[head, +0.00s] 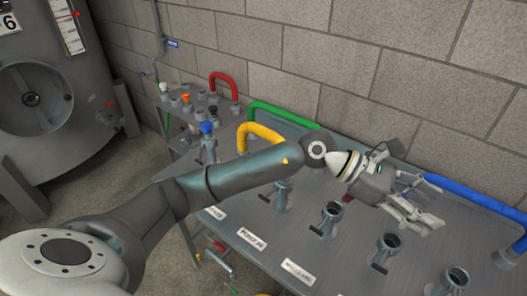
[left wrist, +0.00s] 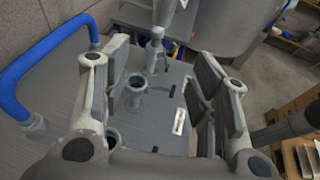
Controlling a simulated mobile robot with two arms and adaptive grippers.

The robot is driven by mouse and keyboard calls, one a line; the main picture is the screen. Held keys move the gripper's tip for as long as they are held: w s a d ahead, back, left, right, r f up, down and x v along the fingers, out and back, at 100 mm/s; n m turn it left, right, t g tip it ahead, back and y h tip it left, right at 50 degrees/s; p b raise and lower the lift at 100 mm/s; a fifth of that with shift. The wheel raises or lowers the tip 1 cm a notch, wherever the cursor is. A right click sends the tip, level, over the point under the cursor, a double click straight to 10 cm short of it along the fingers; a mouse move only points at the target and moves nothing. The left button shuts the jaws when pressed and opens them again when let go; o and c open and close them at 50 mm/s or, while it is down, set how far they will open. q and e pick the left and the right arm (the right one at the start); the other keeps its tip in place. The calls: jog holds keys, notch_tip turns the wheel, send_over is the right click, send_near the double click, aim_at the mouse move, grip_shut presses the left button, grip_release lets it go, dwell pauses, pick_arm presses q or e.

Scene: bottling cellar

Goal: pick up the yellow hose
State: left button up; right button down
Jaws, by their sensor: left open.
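The yellow hose (head: 259,129) is a short bent arch at the back left of the grey metal panel table (head: 262,232). Its right end runs behind my left arm, so that end is hidden. My left gripper (head: 428,207) is open and empty, over the right part of the table, well to the right of the yellow hose. In the left wrist view its open fingers (left wrist: 160,62) stand on both sides of an upright pipe port (left wrist: 137,82). I cannot make out the yellow hose there. My right gripper is not in view.
A green hose (head: 283,111) runs behind the yellow one. A blue hose (head: 478,198) lies along the wall at right. A red hose (head: 226,78) is at the back left. Several upright ports (head: 387,246) stand on the table. A steel tank (head: 50,110) is at far left.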

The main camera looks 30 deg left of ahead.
pick_arm(q)
jog(key=w+a+f+m+y, duration=0.3)
jog(key=w+a+f+y, duration=0.15)
jog(key=a, duration=0.25)
jog(key=n+y, duration=0.1)
jog(key=y, duration=1.3)
send_near(265, 129)
jog(key=shift+w+d+f, duration=0.1)
jog(key=shift+d+f, duration=0.2)
jog(key=shift+f, duration=0.5)
jog(key=shift+a+y, duration=0.25)
jog(key=shift+a, duration=0.15)
jog(key=p+x, duration=0.1)
jog(key=x, duration=0.4)
jog(key=shift+w+f+p, duration=0.1)
jog(key=shift+p, duration=0.2)
jog(key=shift+a+f, duration=0.15)
jog(key=shift+f, duration=0.05)
jog(key=p+x, duration=0.2)
jog(key=x, duration=0.2)
jog(key=shift+f, duration=0.1)
jog(key=shift+a+f, duration=0.15)
jog(key=shift+f, duration=0.1)
jog(key=shift+w+r+t, duration=0.1)
jog(key=shift+t, duration=0.2)
jog(key=c, duration=1.1)
